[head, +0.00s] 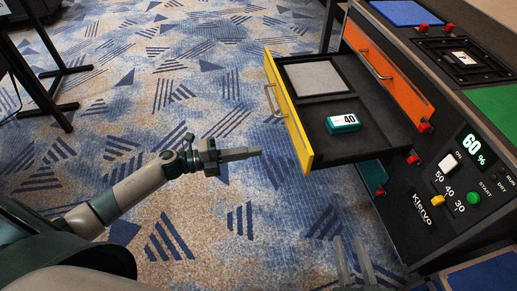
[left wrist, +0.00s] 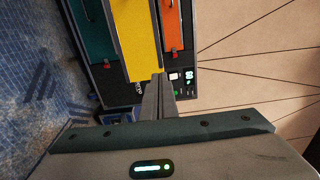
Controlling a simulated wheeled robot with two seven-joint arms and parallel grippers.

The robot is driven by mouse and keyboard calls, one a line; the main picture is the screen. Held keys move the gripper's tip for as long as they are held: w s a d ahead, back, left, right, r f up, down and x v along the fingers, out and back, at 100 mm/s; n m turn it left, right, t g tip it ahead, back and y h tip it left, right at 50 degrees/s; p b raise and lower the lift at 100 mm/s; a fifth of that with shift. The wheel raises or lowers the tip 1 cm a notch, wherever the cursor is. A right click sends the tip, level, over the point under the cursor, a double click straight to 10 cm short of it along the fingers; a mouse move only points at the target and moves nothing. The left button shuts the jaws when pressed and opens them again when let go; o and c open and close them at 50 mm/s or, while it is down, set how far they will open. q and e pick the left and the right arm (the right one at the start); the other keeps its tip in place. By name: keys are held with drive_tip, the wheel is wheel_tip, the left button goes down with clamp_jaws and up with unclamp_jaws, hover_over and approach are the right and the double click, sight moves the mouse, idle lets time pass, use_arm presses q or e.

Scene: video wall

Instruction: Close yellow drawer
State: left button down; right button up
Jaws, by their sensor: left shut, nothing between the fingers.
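The yellow drawer (head: 290,115) is pulled out of the cabinet, with its front and bar handle (head: 271,101) facing left in the head view. A grey square panel (head: 315,77) and a teal-and-white block marked 40 (head: 343,123) are inside it. My left gripper (head: 252,152) is shut and empty, left of the drawer front and near its lower end in the picture, apparently apart from it. In the left wrist view, its fingertips (left wrist: 158,80) overlap the lower edge of the yellow front (left wrist: 140,42); contact is unclear. My right gripper (head: 354,262) shows at the bottom with its fingers apart.
An orange drawer (head: 389,75) sits beside the yellow one, and a teal drawer (head: 373,176) is lower down. The control panel (head: 463,175) has a 60 % display and buttons. A dark table frame (head: 45,95) stands at left. The patterned carpet between is clear.

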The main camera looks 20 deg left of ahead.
use_arm(q)
approach(304, 143)
drive_tip(key=x, duration=0.5)
drive_tip(key=shift+w+d, duration=0.1)
drive_tip(key=shift+w, duration=0.05)
drive_tip(key=shift+w+d, duration=0.3)
drive_tip(key=shift+d, duration=0.2)
use_arm(e)
drive_tip(key=shift+a+r+t, duration=0.15)
drive_tip(key=shift+r+t, duration=0.15)
drive_tip(key=shift+r, duration=0.15)
